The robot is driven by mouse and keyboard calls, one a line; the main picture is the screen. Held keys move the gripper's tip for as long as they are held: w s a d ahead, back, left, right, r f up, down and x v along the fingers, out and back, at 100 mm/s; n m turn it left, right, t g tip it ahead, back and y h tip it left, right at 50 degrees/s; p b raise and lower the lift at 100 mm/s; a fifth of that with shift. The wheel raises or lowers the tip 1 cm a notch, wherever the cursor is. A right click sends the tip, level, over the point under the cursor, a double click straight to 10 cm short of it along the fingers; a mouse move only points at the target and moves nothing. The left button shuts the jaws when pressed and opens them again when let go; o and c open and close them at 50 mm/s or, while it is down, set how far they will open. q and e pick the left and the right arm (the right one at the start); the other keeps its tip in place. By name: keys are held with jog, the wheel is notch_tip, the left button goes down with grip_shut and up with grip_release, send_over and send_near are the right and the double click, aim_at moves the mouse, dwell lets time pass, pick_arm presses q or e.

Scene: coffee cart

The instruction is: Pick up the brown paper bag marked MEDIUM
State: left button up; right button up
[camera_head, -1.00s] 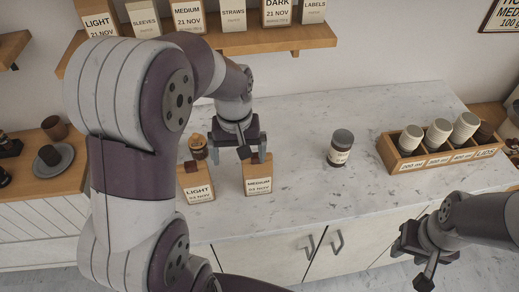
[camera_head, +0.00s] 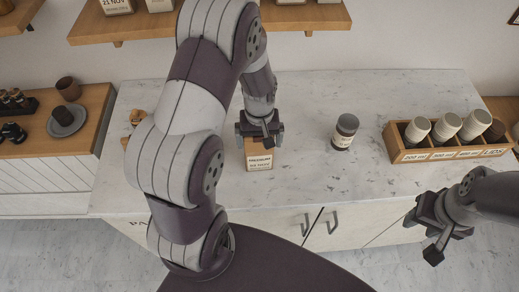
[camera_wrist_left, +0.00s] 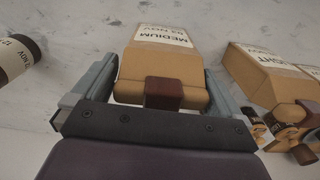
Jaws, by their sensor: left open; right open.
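The brown paper bag marked MEDIUM (camera_head: 259,164) stands on the marble counter. Its label also shows upside down in the left wrist view (camera_wrist_left: 163,37). My left gripper (camera_head: 259,134) is at the bag's top, pointing down. In the left wrist view its open fingers (camera_wrist_left: 160,88) lie on either side of the bag's upper part, with the dark brown clip between them. A narrow gap shows at the sides; contact cannot be told. My right gripper (camera_head: 426,235) is open and empty, off the counter's front at the right.
A LIGHT bag (camera_wrist_left: 268,75) stands beside the MEDIUM bag; my left arm hides it in the head view. A dark-lidded jar (camera_head: 344,131) stands right of the bag. A wooden cup holder (camera_head: 396,150) is farther right. The counter between bag and jar is clear.

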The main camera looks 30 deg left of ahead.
pick_arm(q)
jog(key=shift+s+r, duration=0.1)
jog(key=shift+s, duration=0.1)
jog(key=c, duration=1.3)
jog(key=shift+w, duration=0.15)
